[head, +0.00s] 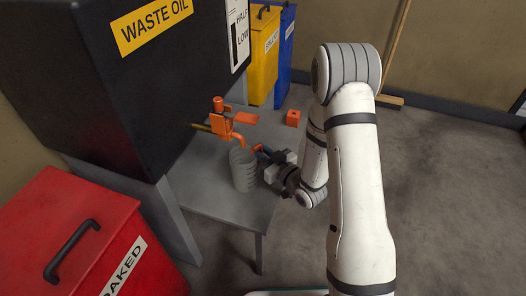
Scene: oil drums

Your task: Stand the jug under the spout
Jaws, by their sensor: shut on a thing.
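The jug (243,175) is a grey ribbed vessel with an open top, upright at the grey bench near its front edge. Whether its base touches the bench is hard to tell. The orange tap (219,123) comes off the black waste oil tank, and its spout (238,137) ends just above the jug's mouth in the picture. My gripper (262,153) comes from the right and is shut on the jug at its upper right side, by a small orange part. The exact grip is small and partly hidden.
The black tank (120,95) stands behind the grey bench (205,190). A red bin (65,225) is at the lower left. Yellow (262,60) and blue (286,55) bins stand at the back. Small orange blocks (293,118) lie on the bench.

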